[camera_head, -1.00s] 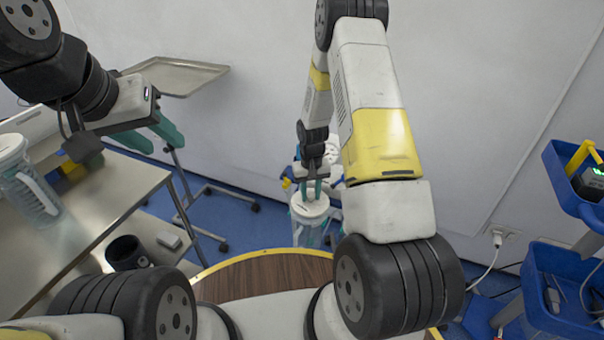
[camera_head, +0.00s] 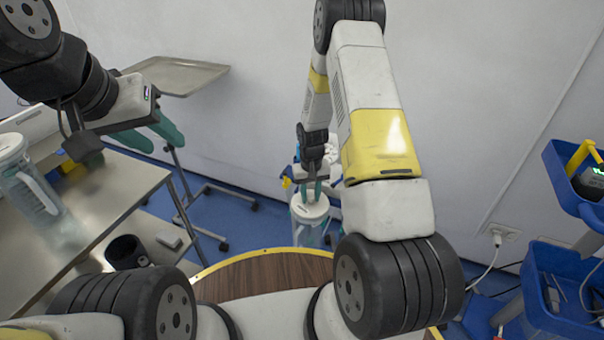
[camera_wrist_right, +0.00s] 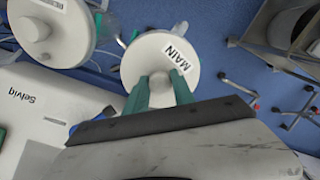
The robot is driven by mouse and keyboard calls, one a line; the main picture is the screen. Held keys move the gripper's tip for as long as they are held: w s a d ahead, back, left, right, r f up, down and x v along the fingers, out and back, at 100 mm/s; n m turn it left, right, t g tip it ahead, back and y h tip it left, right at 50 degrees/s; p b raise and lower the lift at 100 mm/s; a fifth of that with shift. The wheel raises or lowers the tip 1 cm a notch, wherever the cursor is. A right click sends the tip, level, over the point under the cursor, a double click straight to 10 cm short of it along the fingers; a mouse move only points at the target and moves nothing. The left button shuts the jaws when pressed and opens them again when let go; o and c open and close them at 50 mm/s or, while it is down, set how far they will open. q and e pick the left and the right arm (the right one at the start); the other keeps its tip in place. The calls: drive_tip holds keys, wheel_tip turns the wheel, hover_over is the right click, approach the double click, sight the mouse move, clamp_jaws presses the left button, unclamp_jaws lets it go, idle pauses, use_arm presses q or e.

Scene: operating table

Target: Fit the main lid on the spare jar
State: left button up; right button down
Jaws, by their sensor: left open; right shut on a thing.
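The white round main lid (camera_wrist_right: 150,48), labelled MAIN, has its knob between the teal fingers of my right gripper (camera_wrist_right: 163,88), which is shut on it. In the head view this gripper (camera_head: 312,192) points down at the white lid (camera_head: 309,207). A clear jar (camera_head: 309,235) shows directly below that lid; I cannot tell whether the lid is seated or just above it. Another jar with a white lid (camera_wrist_right: 36,28) is at the upper left of the wrist view; its label is unreadable. My left gripper (camera_head: 163,143) is open and empty at the left.
A clear jar with a white top (camera_head: 30,185) stands on the metal table (camera_head: 115,190) at the left. A black cup (camera_head: 126,252) is on its lower shelf. A round wooden table (camera_head: 265,275) is in front. Blue bins (camera_head: 565,285) are at the right.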

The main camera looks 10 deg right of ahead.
sight(310, 196)
drive_tip(key=shift+f, duration=0.65)
drive_tip(key=c, duration=1)
unclamp_jaws()
drive_tip(key=shift+r, duration=3.9)
